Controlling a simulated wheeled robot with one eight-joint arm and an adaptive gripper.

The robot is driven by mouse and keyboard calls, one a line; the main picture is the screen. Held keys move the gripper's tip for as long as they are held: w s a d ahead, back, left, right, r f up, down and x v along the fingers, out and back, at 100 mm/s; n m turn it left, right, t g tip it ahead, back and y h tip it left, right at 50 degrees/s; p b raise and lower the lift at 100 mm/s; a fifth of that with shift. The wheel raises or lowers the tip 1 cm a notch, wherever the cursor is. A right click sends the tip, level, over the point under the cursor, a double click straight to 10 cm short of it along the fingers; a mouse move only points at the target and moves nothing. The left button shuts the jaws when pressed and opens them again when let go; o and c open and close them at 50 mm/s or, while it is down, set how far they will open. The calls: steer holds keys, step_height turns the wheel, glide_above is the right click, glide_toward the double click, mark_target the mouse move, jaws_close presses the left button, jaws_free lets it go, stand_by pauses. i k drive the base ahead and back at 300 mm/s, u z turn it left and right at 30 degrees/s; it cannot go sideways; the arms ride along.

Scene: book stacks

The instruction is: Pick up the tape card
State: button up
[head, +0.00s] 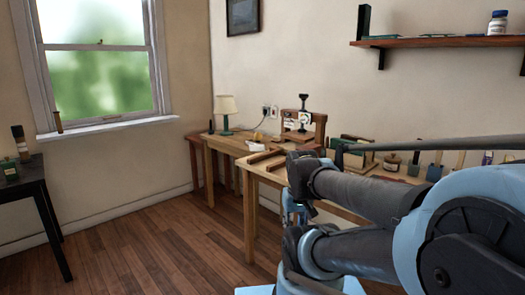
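I cannot make out a tape card for certain. A small pale item (258,145) lies on the wooden table near the wall, too small to identify. My arm reaches in from the right and covers part of the wooden workbench (262,175). My gripper's fingers do not show, so I cannot see whether they hold anything.
A book press (304,122) and a lamp (227,108) stand at the back. Bottles and tools line the bench's right side behind my arm. A shelf (440,42) hangs above. A dark table (40,185) stands at left. The wooden floor (160,245) between is clear.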

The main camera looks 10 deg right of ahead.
mark_target(253, 148)
steer(key=u, duration=0.05)
steer(key=i, duration=0.9)
